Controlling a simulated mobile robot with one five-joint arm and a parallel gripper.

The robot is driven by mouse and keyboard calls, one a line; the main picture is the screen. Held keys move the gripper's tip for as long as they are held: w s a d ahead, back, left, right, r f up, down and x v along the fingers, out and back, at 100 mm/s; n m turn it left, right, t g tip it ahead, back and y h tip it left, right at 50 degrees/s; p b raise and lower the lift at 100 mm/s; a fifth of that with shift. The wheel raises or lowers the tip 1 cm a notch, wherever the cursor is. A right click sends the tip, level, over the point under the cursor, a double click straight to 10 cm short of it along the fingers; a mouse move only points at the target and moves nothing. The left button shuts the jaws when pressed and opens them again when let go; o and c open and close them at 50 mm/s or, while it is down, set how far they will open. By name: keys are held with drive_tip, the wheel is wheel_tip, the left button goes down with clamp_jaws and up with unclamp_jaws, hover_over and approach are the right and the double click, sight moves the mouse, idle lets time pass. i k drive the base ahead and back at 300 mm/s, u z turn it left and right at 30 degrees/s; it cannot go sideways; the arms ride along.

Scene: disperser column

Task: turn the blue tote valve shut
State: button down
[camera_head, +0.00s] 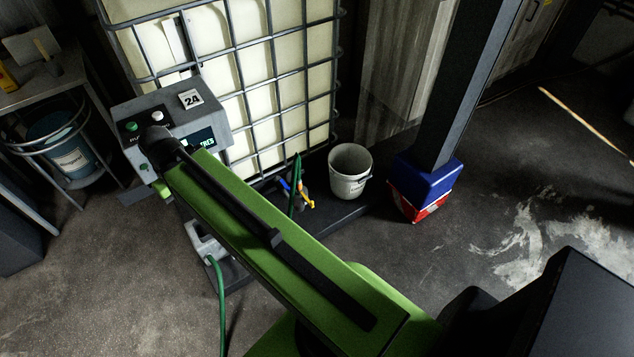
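The tote is a pale container in a grey metal cage (262,80) at the top centre. Low at its front, a small blue part (285,185), which looks like the valve handle, sits beside a green hose (297,175) and a small yellow-orange part (304,194). The blue part is small and partly covered, so I cannot tell how far it is turned. A long green arm with a black bar crosses the view just in front of and below it. My gripper's fingertips do not show.
A grey control box (180,118) marked 24 stands left of the tote. A white bucket (349,171) stands right of the valve area. A dark post (462,90) with a blue and red foot is farther right. Open floor (480,270) lies at the right.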

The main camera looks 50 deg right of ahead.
sight(284, 185)
drive_tip(key=z, duration=1.25)
drive_tip(key=i, duration=0.5)
drive_tip(key=u, duration=0.05)
drive_tip(key=k, duration=0.6)
drive_tip(key=u, duration=2.3)
drive_tip(key=i, duration=0.5)
drive_tip(key=z, duration=0.95)
